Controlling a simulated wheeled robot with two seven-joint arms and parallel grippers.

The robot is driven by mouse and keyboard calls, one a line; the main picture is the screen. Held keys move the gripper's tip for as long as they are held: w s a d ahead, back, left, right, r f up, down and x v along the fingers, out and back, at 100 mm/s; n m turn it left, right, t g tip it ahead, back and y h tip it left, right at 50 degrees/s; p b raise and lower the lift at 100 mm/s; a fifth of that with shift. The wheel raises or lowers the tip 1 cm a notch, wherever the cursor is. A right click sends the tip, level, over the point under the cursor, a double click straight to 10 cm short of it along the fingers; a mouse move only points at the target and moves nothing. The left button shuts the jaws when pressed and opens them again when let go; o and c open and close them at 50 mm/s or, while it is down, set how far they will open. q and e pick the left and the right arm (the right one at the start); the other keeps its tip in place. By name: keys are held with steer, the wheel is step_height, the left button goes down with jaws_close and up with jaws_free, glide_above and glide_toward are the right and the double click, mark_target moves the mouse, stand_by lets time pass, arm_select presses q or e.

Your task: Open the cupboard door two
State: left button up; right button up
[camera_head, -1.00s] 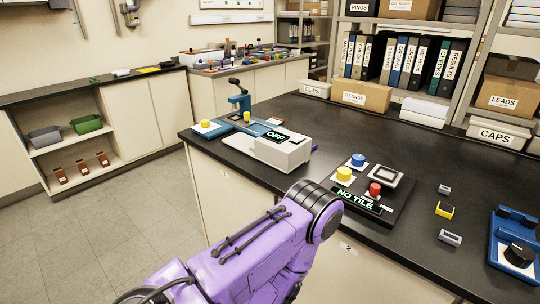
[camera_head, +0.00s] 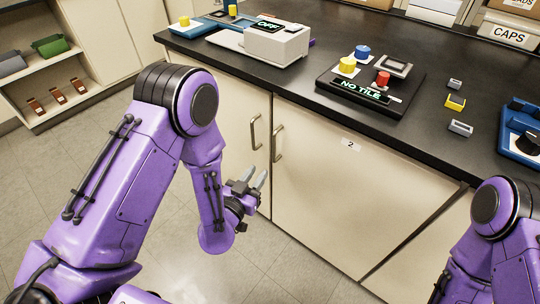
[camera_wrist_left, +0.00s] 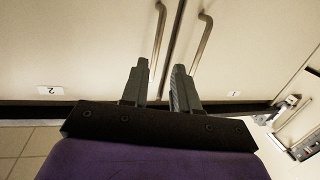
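Cupboard door two (camera_head: 350,195) is the cream door marked with a "2" label (camera_head: 351,144), and it is shut. Its metal bar handle (camera_head: 278,144) is upright near its left edge. In the left wrist view the label and the handle (camera_wrist_left: 158,38) appear upside down. My left gripper (camera_head: 250,181) is open and empty, low in front of the doors and below the handles. In the left wrist view my left gripper (camera_wrist_left: 158,78) points towards the handle of door two, apart from it. My right gripper is out of view.
The neighbouring door (camera_head: 225,100) is shut, its handle (camera_head: 254,132) close beside door two's. The black worktop (camera_head: 300,85) overhangs the doors and carries a "NO TILE" panel (camera_head: 360,90) and a white instrument (camera_head: 275,42). My right arm (camera_head: 500,210) shows at lower right. The floor is clear.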

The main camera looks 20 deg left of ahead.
mark_target(274, 159)
arm_select(q)
steer(key=shift+t, duration=0.4)
steer(key=w, duration=0.3)
steer(key=w+d+r+p, duration=0.1)
steer(key=w, duration=0.3)
steer(key=w+d, duration=0.1)
steer(key=w, duration=0.3)
steer(key=shift+r+p, duration=0.2)
steer(key=shift+p, duration=0.2)
jaws_close()
